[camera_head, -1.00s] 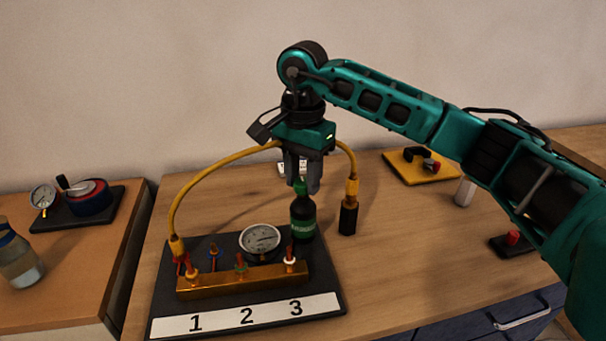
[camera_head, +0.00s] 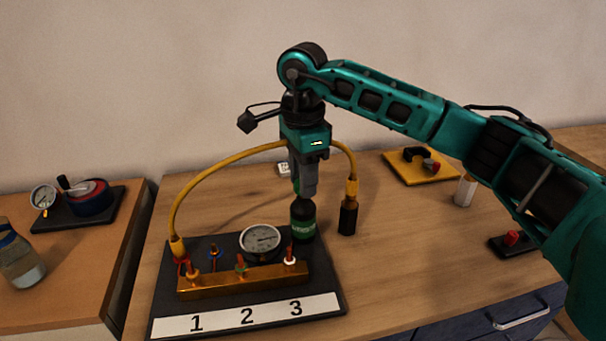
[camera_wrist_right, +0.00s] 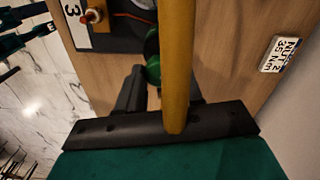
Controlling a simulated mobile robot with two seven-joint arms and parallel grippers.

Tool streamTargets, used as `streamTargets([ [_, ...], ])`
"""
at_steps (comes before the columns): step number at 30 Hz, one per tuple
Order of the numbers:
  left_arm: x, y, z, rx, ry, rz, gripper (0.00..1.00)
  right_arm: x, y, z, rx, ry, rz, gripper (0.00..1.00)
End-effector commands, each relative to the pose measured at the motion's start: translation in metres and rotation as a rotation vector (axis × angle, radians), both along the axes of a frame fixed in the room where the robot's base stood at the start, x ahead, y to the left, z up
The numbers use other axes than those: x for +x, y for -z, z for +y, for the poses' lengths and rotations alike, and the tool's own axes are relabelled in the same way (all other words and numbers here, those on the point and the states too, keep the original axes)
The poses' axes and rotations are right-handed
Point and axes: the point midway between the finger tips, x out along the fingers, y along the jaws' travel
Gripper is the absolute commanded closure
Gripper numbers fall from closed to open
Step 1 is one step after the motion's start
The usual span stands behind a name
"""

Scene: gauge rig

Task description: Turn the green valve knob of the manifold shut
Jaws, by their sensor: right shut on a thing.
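The manifold is a brass block (camera_head: 245,280) on a dark base plate, with several small valves along it and a round gauge (camera_head: 261,240) behind. In the wrist view, the green knob (camera_wrist_right: 153,70) lies between the fingers, partly behind the yellow hose.
The yellow hose (camera_head: 205,176) arches from the block's left end behind my gripper to a black fitting (camera_head: 348,217). A yellow board (camera_head: 420,168) and a white cylinder (camera_head: 465,190) are at right. Bare tabletop (camera_head: 400,250) lies between.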

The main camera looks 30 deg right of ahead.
Motion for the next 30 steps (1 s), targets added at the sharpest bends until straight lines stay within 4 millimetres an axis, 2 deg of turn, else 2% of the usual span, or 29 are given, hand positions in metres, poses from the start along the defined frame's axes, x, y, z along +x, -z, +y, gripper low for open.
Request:
streamTargets([
  [21, -0.0005, -0.0063, -0.0004, 0.0, 0.001, 0.001, 0.41, 0.0002, -0.0012, -0.0004, 0.001, 0.674, -0.001, 0.95],
  [30, -0.0007, -0.0084, -0.0004, 0.0, 0.001, 0.002, 0.41, 0.0003, -0.0013, -0.0003, 0.001, 0.891, -0.002, 0.95],
])
